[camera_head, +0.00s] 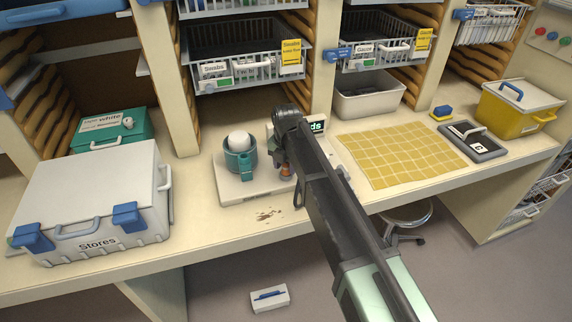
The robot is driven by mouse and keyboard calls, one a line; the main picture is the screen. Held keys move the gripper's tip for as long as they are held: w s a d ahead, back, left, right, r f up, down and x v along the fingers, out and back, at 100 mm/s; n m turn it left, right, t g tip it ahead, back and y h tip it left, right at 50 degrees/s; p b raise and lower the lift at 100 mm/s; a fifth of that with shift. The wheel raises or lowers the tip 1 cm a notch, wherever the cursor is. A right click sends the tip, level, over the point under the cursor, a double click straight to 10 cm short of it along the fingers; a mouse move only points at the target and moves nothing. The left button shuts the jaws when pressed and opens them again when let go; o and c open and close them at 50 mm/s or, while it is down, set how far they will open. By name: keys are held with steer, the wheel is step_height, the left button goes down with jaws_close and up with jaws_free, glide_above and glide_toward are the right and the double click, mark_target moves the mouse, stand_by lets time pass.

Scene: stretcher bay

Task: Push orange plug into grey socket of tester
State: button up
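A small orange piece (286,171), which looks like the plug, shows just below and beside the dark end of my arm at the middle of the counter. My gripper (281,158) is at that spot, small and partly hidden by the arm. I cannot tell whether its fingers are open or shut, or whether they touch the orange piece. A pale device with a dark lit display (317,127), possibly the tester, is largely behind my arm. I cannot make out a grey socket.
Left of my gripper, a teal cup (239,163) with a white ball (239,140) stands on a pale base (233,192). Brown crumbs (268,215) lie in front. A Stores case (90,200) fills the left. A yellow grid mat (395,153) lies right. Wire baskets (245,75) hang above.

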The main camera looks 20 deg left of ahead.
steer(key=shift+o, duration=0.6)
steer(key=shift+r, duration=0.1)
step_height(320, 180, up, 11)
steer(key=p, duration=1.1)
steer(key=shift+f, duration=0.2)
